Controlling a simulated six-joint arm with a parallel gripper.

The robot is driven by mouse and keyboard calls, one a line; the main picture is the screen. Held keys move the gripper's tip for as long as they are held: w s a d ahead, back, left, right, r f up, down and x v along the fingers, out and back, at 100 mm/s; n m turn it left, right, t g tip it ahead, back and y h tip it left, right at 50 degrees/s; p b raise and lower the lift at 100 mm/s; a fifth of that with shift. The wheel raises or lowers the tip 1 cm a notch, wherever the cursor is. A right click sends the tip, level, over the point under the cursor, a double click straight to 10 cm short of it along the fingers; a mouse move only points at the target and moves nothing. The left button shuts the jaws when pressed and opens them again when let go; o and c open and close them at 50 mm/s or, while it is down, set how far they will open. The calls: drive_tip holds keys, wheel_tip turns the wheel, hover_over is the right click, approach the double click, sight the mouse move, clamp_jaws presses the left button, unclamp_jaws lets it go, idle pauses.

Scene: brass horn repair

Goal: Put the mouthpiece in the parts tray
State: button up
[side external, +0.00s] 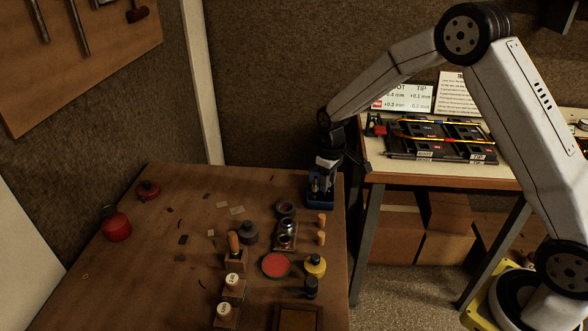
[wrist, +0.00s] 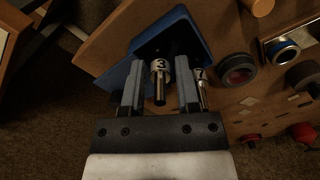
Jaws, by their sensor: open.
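A silver mouthpiece marked 3 (wrist: 159,82) stands between the fingers of my open gripper (wrist: 158,92) in the wrist view, with gaps on both sides. A second silver piece, its mark looking like 7 (wrist: 201,90), is just outside the right finger. Both are at a blue container (wrist: 181,27) with a dark inside. In the side view my gripper (side external: 327,167) is low over this blue container (side external: 320,204) at the table's far right corner. A silver piece (side external: 315,184) shows there beside the gripper. I cannot tell whether the blue container is the parts tray.
The wooden table (side external: 165,220) holds a row of small jars, wooden blocks and a red disc (side external: 275,265) near the blue container. A wooden tray (side external: 298,318) is at the front edge. Red pots (side external: 116,228) stand at the left. A side bench (side external: 445,177) is at right.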

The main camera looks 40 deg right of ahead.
wheel_tip(320, 180, up, 12)
drive_tip(key=shift+r, duration=0.15)
idle(0.6)
drive_tip(key=shift+s, duration=0.1)
idle(0.4)
drive_tip(key=s+a+f+m+t, duration=0.1)
drive_tip(key=s+f, duration=0.2)
drive_tip(key=s, duration=0.7)
drive_tip(key=s+a+f+m+t, duration=0.1)
drive_tip(key=s+a+f+m, duration=0.1)
drive_tip(key=s, duration=0.8)
drive_tip(key=shift+s+f+t, duration=0.15)
drive_tip(key=shift+f+t, duration=0.15)
drive_tip(key=shift+f, duration=0.15)
drive_tip(key=shift+a, duration=0.1)
